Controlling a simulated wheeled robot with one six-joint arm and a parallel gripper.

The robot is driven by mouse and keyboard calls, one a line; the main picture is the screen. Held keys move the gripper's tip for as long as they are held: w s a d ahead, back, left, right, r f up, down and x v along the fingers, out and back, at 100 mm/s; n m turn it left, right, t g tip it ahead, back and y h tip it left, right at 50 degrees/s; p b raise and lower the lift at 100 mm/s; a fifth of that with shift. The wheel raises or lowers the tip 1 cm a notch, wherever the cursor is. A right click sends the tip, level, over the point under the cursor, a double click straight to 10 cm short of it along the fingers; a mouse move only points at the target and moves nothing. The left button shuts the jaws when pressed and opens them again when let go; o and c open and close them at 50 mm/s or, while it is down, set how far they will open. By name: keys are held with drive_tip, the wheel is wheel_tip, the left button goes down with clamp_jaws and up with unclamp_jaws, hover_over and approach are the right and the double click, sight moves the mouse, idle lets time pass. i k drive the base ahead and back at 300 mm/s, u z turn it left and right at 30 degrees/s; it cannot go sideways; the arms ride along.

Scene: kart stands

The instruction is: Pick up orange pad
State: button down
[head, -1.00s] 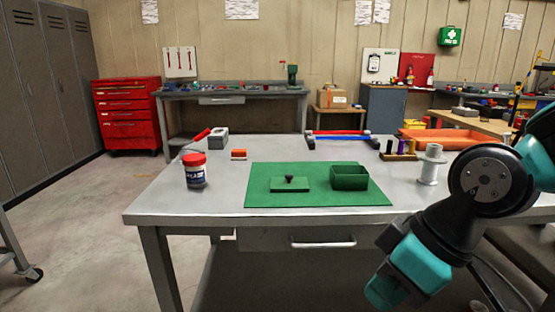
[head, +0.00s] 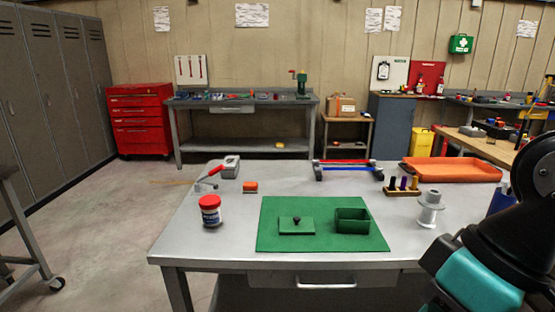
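The orange pad (head: 250,187) is a small orange block lying on the grey metal table (head: 215,245). It is left of centre in the head view, behind the green mat (head: 330,240) and behind and to the right of a red-lidded jar (head: 210,212). Nothing covers it. My gripper is outside the frame. Only black and teal links of my arm show at the lower right, well apart from the pad.
A green lid with a knob (head: 297,227) and a green box (head: 352,221) sit on the mat. A red-handled tool (head: 212,173) lies behind the jar. A white spool (head: 430,208), orange tray (head: 455,170) and red-and-blue bars (head: 347,168) are farther right. Bare table surrounds the pad.

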sight(249, 188)
drive_tip(key=k, duration=0.6)
drive_tip(key=u, duration=0.7)
drive_tip(key=i, duration=0.7)
drive_tip(key=u, duration=0.7)
drive_tip(key=i, duration=0.85)
drive_tip(key=z, duration=0.7)
drive_tip(key=i, duration=0.7)
drive_tip(key=z, duration=0.7)
